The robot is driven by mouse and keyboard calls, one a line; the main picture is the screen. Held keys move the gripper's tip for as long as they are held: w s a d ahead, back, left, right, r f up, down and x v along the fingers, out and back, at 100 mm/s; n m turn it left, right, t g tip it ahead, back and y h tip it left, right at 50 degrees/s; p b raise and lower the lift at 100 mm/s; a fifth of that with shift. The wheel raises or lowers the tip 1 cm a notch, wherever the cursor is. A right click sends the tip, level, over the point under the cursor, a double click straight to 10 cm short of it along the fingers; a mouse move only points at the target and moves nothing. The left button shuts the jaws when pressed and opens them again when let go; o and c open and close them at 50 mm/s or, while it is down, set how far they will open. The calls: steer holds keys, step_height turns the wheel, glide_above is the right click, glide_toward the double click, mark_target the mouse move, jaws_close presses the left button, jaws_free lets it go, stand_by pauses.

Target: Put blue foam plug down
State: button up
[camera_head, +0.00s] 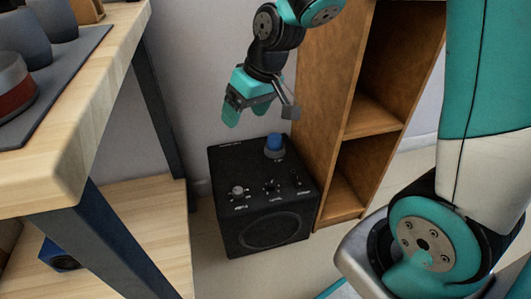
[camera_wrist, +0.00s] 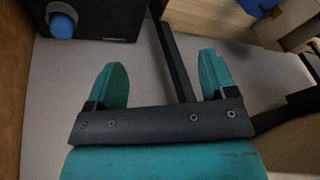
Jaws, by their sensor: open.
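The blue foam plug (camera_head: 274,140) stands upright on top of the black speaker box (camera_head: 228,168), toward its back edge, with a grey ring around its base.
A wooden shelf unit (camera_head: 325,75) stands close on the right of the speaker box. A wooden workbench (camera_head: 95,95) with a dark mat and grey items is at left. A blue object (camera_head: 58,255) sits on its lower shelf. Small knobs stick up from the speaker top.

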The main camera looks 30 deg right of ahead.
steer(key=s+a+r+n+g, duration=0.1)
steer(key=s+a+r+n, duration=0.1)
steer(key=s, duration=0.8)
steer(key=s+a+r+n+g+y, duration=0.1)
steer(key=s+a+r, duration=0.3)
steer(key=s, duration=0.6)
steer(key=shift+s+a+r+n+g, duration=0.2)
steer(key=shift+a+n+g, duration=0.25)
steer(key=shift+a, duration=0.6)
step_height(320, 180, up, 41)
steer(key=p, duration=4.1)
